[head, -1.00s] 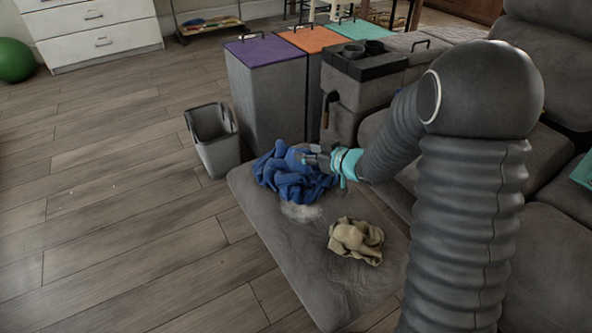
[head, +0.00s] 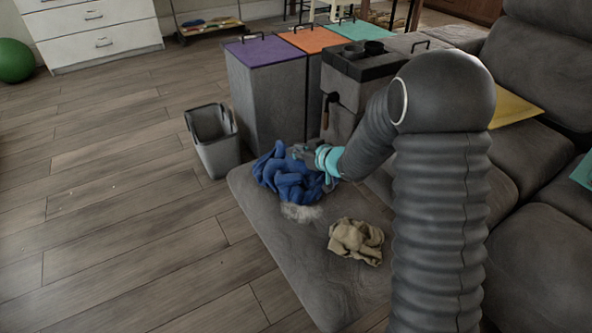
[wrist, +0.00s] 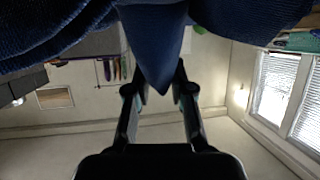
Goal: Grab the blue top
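The blue top (head: 287,184) lies crumpled on the far left corner of the grey sofa seat (head: 290,250). My gripper (head: 303,153) is at its upper right side in the head view, low against the cloth. In the wrist view my gripper (wrist: 160,88) has its two fingers spread, with a pointed fold of the blue top (wrist: 158,45) hanging between the tips. The fingers look open; I cannot tell whether they touch the fold. The fingertips are partly hidden in the head view.
A tan cloth (head: 356,240) lies nearer on the seat, and a pale fluffy patch (head: 301,212) is beside the blue top. A small grey bin (head: 214,142) and tall lidded bins (head: 262,95) stand behind.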

